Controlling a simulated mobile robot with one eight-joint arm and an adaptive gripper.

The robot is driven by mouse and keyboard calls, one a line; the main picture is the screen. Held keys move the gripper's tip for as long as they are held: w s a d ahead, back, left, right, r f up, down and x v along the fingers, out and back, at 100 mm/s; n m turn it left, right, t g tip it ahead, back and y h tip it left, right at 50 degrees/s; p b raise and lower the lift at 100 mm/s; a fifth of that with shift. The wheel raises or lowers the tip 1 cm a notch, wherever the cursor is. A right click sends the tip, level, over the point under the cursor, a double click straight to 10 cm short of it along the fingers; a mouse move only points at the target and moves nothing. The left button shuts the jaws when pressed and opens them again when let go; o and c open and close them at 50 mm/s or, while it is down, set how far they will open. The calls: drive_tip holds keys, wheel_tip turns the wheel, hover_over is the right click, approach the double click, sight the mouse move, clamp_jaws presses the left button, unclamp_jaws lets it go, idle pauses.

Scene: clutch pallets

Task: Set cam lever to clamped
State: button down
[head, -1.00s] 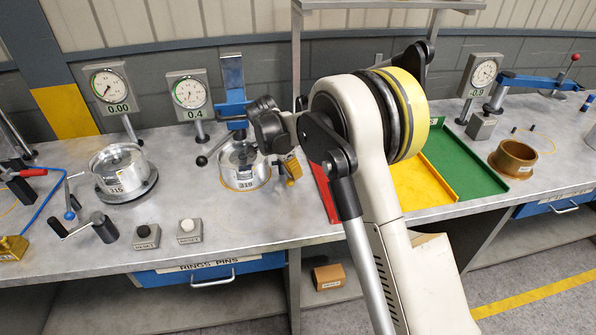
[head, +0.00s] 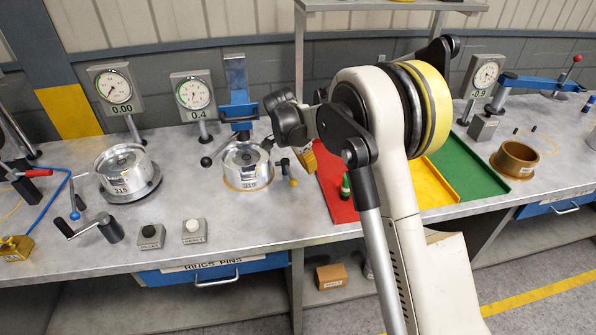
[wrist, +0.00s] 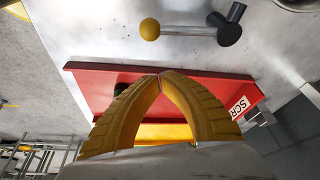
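The cam lever (head: 289,173) has a dark pivot and a yellow ball knob, beside the silver clutch housing (head: 247,167) marked 319. In the wrist view the cam lever (wrist: 186,30) lies roughly level across the top, with the knob at left and the dark pivot at right. My gripper (head: 303,160) is just right of the lever, apart from it. In the wrist view the yellow fingers of my gripper (wrist: 160,76) meet at their tips over the red tray's edge, with nothing visible between them. I cannot tell from these views whether the lever is clamped.
A red tray (head: 333,205) holding a green bottle (head: 345,186) lies right of the lever, beside yellow and green trays. A gauge (head: 192,94) reading 0.4 and a blue press (head: 237,90) stand behind the housing.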

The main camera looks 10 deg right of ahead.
drive_tip(key=w+p+v, duration=0.1)
drive_tip(key=p+v, duration=0.1)
drive_tip(key=v, duration=0.7)
drive_tip(key=shift+a+r, duration=0.4)
drive_tip(key=shift+s, duration=0.1)
drive_tip(key=s+d+r+n+t+y+b, duration=0.15)
drive_tip(key=s+r+n, duration=0.25)
drive_tip(key=s, duration=0.5)
drive_tip(key=s+d+r+n+t+y+b, duration=0.1)
drive_tip(key=s+d+r+n+b, duration=0.2)
drive_tip(key=s, duration=0.6)
drive_tip(key=s+f+n+t, duration=0.1)
drive_tip(key=s+f+n, duration=0.1)
drive_tip(key=s, duration=0.6)
drive_tip(key=s+f+n+t+y+b, duration=0.1)
drive_tip(key=s+f+n+t, duration=0.1)
drive_tip(key=s+n, duration=0.3)
drive_tip(key=s+d+f, duration=0.1)
drive_tip(key=s, duration=0.2)
